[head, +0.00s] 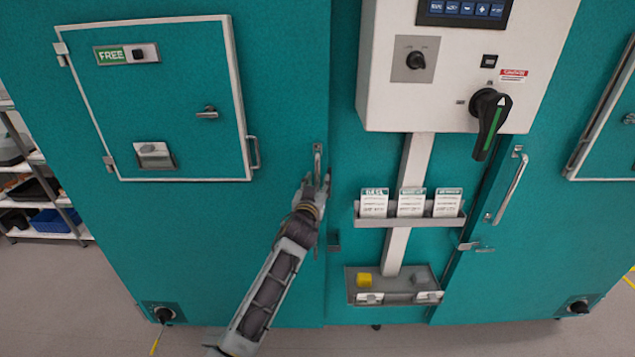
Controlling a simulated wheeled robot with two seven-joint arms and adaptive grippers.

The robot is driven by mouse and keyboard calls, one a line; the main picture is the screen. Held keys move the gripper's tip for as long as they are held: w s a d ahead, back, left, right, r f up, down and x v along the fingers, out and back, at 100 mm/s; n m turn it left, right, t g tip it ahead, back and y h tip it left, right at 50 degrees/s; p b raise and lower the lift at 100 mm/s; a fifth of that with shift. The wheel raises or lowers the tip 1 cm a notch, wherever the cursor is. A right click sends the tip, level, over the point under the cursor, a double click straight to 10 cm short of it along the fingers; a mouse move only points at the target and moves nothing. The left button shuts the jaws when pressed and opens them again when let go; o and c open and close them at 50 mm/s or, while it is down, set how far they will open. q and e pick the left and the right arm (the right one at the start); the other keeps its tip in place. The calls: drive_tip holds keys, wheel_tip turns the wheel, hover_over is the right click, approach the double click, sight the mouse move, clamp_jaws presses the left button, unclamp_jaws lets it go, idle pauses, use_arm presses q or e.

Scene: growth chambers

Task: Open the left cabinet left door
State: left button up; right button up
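The large teal door (190,245) of the left cabinet fills the left half of the view and looks closed. Its upright metal handle (317,158) is near the door's right edge. My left gripper (316,186) comes up from below and is at the lower part of this handle, overlapping it in the picture. Its fingers are small and partly hidden by the wrist, so I cannot tell whether they are open, shut or touching the handle. My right gripper is out of view.
A framed hatch (185,100) with a FREE sign is set in the door. To the right are a white control box (440,95), a card holder (375,220), a small tray (358,292) and another upright handle (510,188). Shelving (68,233) stands far left. Grey floor is in front.

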use_arm(q)
drive_tip(key=shift+w+d, duration=0.1)
drive_tip(key=shift+w, duration=0.4)
drive_tip(key=shift+c, duration=0.4)
clamp_jaws()
